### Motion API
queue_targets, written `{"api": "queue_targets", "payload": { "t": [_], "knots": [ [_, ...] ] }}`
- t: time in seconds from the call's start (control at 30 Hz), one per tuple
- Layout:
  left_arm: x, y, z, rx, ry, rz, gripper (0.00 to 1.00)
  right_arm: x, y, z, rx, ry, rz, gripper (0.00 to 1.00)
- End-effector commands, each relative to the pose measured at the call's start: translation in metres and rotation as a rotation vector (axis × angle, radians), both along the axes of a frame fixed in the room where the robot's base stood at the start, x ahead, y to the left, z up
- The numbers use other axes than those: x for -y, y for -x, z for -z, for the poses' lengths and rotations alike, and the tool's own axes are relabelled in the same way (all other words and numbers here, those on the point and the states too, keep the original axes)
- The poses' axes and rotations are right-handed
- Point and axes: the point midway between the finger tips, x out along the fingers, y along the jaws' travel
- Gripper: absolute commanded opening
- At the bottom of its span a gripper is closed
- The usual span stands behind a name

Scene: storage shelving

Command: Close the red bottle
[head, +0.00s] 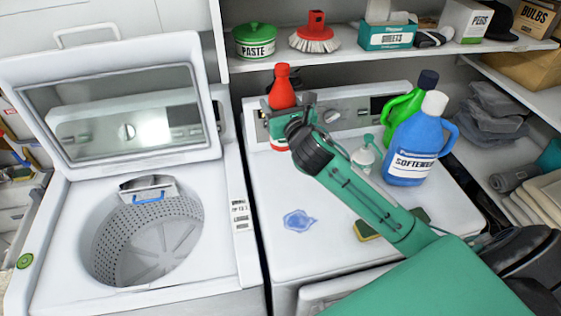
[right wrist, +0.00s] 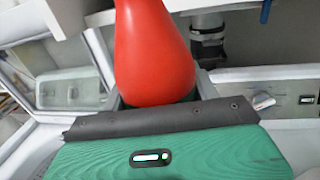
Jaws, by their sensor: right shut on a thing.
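The red bottle (head: 282,92) stands upright at the back left of the white machine top, in front of its control panel. It has a narrower red top and a white label low down, partly covered. My right gripper (head: 279,120) is shut around the bottle's middle. In the right wrist view the red bottle (right wrist: 154,50) rises large between the fingers, which are mostly hidden behind the green gripper body. I cannot tell a separate cap from the bottle's red top. My left gripper is in neither view.
A blue softener bottle (head: 409,145), a green bottle (head: 394,112) and a small white pump bottle (head: 364,156) stand to the right. A sponge (head: 367,231) and a blue spill (head: 299,221) lie in front. The open washer (head: 150,235) is at left; a loaded shelf (head: 345,52) hangs above.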

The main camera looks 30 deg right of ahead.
Motion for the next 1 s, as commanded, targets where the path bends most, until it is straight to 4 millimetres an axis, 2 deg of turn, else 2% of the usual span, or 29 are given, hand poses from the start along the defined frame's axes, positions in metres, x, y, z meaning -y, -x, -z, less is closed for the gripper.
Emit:
{"api": "queue_targets", "payload": {
  "t": [0.03,0.3,0.5,0.7,1.0],
  "knots": [
    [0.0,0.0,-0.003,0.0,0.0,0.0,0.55,0.0,0.0,0.013,-0.004,-0.005,0.001,0.0],
    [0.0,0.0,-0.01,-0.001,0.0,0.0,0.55,0.0,0.0,0.08,-0.004,-0.005,0.003,0.0],
    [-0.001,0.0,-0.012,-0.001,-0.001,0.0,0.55,0.0,0.0,0.115,0.0,-0.005,0.001,0.0],
    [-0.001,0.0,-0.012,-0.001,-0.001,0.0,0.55,0.0,0.0,0.128,0.004,-0.001,0.0,0.0],
    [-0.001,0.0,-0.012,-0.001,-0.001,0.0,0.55,0.0,-0.001,0.129,0.004,-0.001,0.0,0.0]
  ]
}}
